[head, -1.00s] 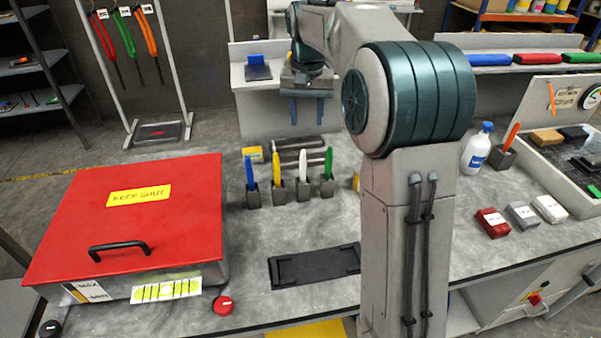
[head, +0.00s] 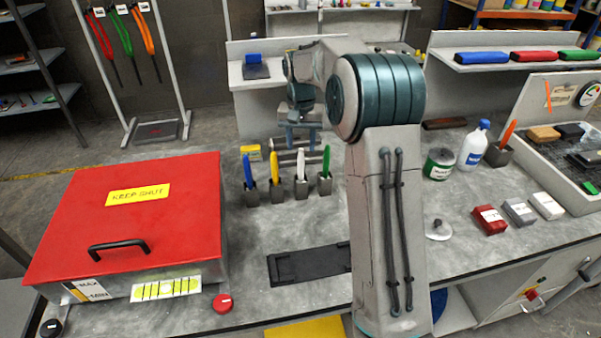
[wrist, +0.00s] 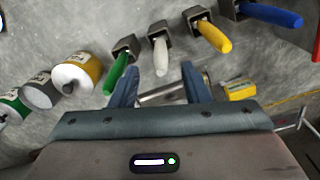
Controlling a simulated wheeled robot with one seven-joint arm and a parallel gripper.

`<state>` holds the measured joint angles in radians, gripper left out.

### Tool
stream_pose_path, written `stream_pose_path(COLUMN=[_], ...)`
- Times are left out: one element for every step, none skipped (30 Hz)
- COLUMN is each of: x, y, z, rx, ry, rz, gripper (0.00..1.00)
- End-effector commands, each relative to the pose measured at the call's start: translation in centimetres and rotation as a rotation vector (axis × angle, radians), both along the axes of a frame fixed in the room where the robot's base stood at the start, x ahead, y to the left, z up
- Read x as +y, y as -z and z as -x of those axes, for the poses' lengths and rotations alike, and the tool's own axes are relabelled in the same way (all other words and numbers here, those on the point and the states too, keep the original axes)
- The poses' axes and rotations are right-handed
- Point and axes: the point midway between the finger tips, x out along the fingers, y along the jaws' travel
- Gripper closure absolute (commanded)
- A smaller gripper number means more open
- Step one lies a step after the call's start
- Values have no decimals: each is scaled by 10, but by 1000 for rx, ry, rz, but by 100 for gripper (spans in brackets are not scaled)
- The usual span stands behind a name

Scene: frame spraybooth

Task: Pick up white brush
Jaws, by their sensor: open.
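The white brush (head: 301,165) stands upright, handle up, in a small dark grey holder on the bench, between the yellow brush (head: 274,168) and the green brush (head: 326,161). A blue brush (head: 248,171) stands at the left end of the row. In the wrist view the white brush (wrist: 160,55) points toward the gap between my fingers. My gripper (wrist: 160,85) is open and empty. In the head view my gripper (head: 299,138) hangs just behind and above the row. I cannot tell whether a finger touches the white handle.
A red-lidded box (head: 140,215) fills the left of the bench. A black tray (head: 305,264) lies in front of the brushes. A green-banded can (head: 438,163) and a white bottle (head: 474,147) stand to the right. A yellow block (wrist: 239,89) lies near my fingers.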

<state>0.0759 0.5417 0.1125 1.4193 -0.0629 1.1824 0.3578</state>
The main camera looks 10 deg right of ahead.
Motion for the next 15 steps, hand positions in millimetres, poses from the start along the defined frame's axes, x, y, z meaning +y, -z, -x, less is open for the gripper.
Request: stream_pose_path(x=[0, 0, 0, 0, 0, 0, 0, 0, 0, 0, 0, 0, 0, -1, -1], y=[5, 10, 16, 20, 25, 32, 36, 39, 42, 44, 45, 46, 46, 46, 46], z=[0, 0, -1, -2, -2, -2, -2, -2, -3, -2, -2, -2, -3, -3, -3], rx=[5, 6, 7, 6, 7, 6, 6, 5, 3, 3, 3, 2, 2, 2, 2], ry=[0, 0, 0, 0, 0, 0, 0, 0, 1, 1, 1, 1, 1, 1, 1], rz=[-1, -1, -1, -1, -1, -1, -1, -1, -1, 0, 0, 0, -1, -1, -1], gripper=[58, 58, 58, 58, 58, 58, 58, 58, 58, 58, 58, 58, 58, 58, 58])
